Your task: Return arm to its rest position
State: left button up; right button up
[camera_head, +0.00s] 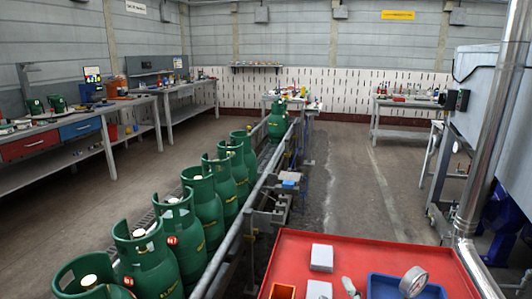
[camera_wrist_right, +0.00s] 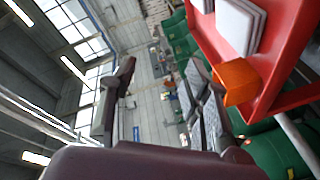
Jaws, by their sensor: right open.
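My right gripper (camera_wrist_right: 160,68) shows in the right wrist view. Its two dark fingers are spread wide apart with nothing between them. Neither gripper shows in the head view, and my left gripper is in no view. Several green gas cylinders (camera_head: 206,205) stand upright in a row along the conveyor (camera_head: 243,218), left of centre in the head view. Green cylinders (camera_wrist_right: 275,150) also show at the right of the right wrist view, beyond the red tabletop. No cylinder touches the right gripper's fingers.
In the wrist view the orange bin (camera_wrist_right: 236,80) appears beside the right finger. Workbenches (camera_head: 75,130) line the left.

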jog(key=s+d+f+m+g+h, duration=0.1)
jog(key=s+d+f+m+g, duration=0.2)
jog(key=s+f, duration=0.35)
jog(key=s+d+f+m+g+h, duration=0.1)
jog(key=s+d+f+m+g, duration=0.1)
jog(key=s+f+m+g, duration=0.4)
jog(key=s+f+m+g+y, duration=0.1)
jog(key=s+f+g, duration=0.45)
jog(key=s, duration=0.75)
notch_tip(320, 180, down, 24)
jog(key=s+p, duration=0.1)
jog(key=p, duration=0.2)
jog(key=s+d+f+g+p, duration=0.1)
jog(key=s+d+f, duration=0.1)
jog(key=s+f, duration=1.3)
jog(key=shift+s+d+p, duration=0.35)
jog(key=shift+s+d, duration=0.05)
jog(key=shift+s, duration=0.3)
jog(key=shift+f, duration=0.1)
